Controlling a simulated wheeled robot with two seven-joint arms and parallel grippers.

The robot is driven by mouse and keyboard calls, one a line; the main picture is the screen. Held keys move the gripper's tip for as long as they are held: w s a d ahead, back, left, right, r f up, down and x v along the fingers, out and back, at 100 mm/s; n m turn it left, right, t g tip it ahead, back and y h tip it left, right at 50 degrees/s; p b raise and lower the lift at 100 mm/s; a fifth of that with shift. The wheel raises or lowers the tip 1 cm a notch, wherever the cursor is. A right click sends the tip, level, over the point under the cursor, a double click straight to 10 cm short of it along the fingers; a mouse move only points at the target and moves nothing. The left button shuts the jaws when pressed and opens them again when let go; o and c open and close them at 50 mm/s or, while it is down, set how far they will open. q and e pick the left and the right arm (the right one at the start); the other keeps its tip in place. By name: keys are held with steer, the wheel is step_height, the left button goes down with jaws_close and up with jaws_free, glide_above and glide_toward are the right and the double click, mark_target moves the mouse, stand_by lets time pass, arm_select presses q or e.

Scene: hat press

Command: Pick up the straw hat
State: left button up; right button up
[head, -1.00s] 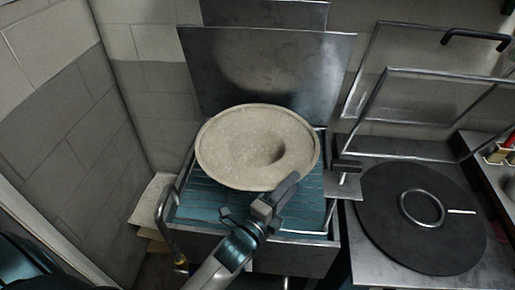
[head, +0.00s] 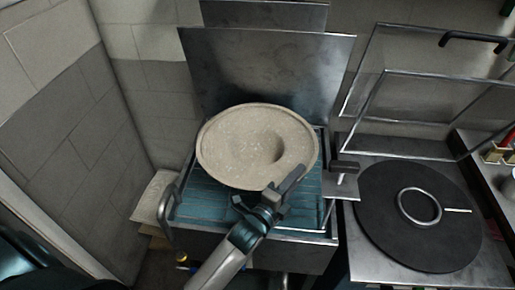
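The straw hat (head: 235,150) is a pale beige, wide round shape with a raised rim and a dark hollow right of its middle. It rests tilted on the blue-slatted rack of a metal tray (head: 190,203), in front of an upright metal plate. My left gripper (head: 268,192) is at the hat's near edge, with its fingers spread apart. One finger overlaps the near right rim in the picture; the other is just below the rim. I cannot tell whether either touches the hat. My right gripper is not in view.
The upright metal plate (head: 270,75) stands behind the hat. A tiled wall is at the left.

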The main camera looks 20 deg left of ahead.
arm_select(q)
jaws_close()
steer(key=shift+s+r, duration=0.1)
steer(key=shift+r, duration=0.05)
steer(key=shift+r+b, duration=0.1)
steer(key=shift+b, duration=0.3)
step_height(320, 180, up, 6)
steer(key=shift+s+r+b, duration=0.1)
steer(key=shift+r+b, duration=0.15)
steer(key=shift+b, duration=0.55)
steer(key=s+d+b, duration=0.1)
steer(key=s, duration=1.8)
steer(key=shift+s+d, duration=0.3)
